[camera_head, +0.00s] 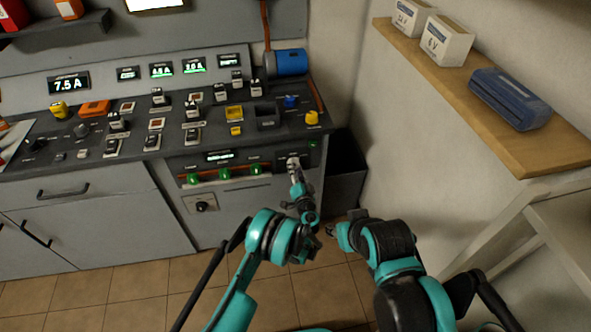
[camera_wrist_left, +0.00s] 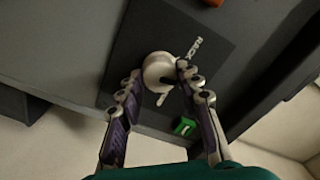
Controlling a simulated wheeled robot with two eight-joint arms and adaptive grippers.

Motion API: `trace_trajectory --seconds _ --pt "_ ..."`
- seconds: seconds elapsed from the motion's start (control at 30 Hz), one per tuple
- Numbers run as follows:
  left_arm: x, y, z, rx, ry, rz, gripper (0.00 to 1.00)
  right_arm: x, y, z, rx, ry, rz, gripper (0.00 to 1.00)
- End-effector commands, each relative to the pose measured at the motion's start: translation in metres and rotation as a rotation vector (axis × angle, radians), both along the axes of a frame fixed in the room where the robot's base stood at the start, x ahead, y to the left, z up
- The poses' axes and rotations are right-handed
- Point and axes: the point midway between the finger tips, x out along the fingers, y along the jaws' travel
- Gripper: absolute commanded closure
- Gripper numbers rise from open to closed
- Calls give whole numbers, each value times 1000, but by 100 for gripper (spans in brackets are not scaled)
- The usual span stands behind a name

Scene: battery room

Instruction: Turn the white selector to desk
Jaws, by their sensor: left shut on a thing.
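The white selector (camera_wrist_left: 158,70) is a round knob on a dark panel in the left wrist view, with a small pale tab at its lower side. The word "RACK" is printed beside it; I see no readable desk label. My left gripper (camera_wrist_left: 160,84) has its two fingers on either side of the knob, shut on it. In the head view my left gripper (camera_head: 294,170) reaches the right end of the cabinet's front panel, largely covering the selector. My right gripper (camera_head: 333,232) is away from the panel, low and small, its fingers unclear.
Several green switches (camera_head: 225,173) and a black knob (camera_head: 201,206) are on the cabinet front, left of my left gripper. A dark bin (camera_head: 346,165) stands right of the cabinet. A wooden shelf (camera_head: 480,118) holds boxes at the right. Open tiled floor lies below.

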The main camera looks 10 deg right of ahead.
Motion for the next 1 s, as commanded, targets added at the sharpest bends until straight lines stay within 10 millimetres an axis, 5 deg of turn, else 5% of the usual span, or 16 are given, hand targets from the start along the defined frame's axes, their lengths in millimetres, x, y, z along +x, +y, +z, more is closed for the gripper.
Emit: trace_trajectory --seconds 0.87,0.9,1.0 --pt "1 0 1 168 4 0 94 0 0 0 0 0 0 60" --pt "1 0 1 168 4 0 63 0 0 0 0 0 0 60" --pt "1 0 1 168 5 0 44 0 0 0 0 0 0 60"
